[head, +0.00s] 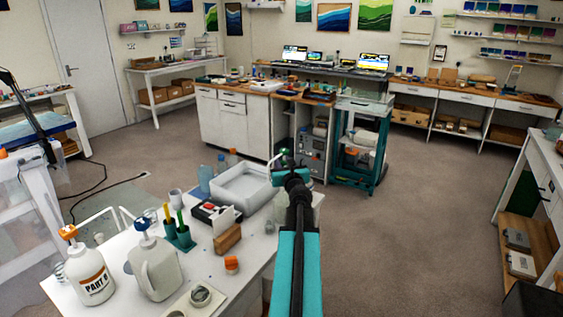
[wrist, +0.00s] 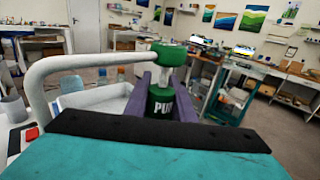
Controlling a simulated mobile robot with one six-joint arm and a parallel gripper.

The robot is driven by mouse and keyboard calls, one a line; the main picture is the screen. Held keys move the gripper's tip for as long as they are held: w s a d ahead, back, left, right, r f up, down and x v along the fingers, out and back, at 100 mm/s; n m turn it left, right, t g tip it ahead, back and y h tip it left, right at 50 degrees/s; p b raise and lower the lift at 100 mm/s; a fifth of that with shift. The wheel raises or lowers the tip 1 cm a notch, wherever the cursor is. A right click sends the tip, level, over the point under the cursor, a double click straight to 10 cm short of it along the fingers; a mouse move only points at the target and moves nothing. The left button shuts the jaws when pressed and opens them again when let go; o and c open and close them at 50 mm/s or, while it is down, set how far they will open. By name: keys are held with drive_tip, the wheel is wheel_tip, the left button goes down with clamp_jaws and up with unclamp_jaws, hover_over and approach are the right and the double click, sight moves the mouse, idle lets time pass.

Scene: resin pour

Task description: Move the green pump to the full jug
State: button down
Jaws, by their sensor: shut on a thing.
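My gripper (wrist: 161,88) is shut on the green pump (wrist: 160,101), its two dark fingers on either side of the collar. The pump has a green head, a white stem and a long white spout curving to the left. In the head view my gripper (head: 291,172) is raised over the table's far right end, and the pump is mostly hidden. A pale handled jug (head: 155,268) with a blue-topped pump stands at the table's near left. Beside it is a white bottle marked PART B (head: 90,276) with an orange top. I cannot tell how full either is.
The white table (head: 215,272) also bears a white tray (head: 236,197), a teal holder with cups (head: 180,240), a wooden block (head: 227,239), an orange-capped jar (head: 231,265) and clear bottles. A teal cart (head: 365,150) stands beyond. The floor at right is open.

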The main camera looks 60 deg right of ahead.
drive_tip(key=shift+f+b, duration=2.45)
drive_tip(key=shift+f, duration=0.3)
drive_tip(key=shift+f+b, duration=1.3)
drive_tip(key=shift+b, duration=0.1)
idle(1.1)
idle(0.3)
drive_tip(key=c, duration=1.4)
unclamp_jaws()
drive_tip(key=shift+s+a, duration=0.1)
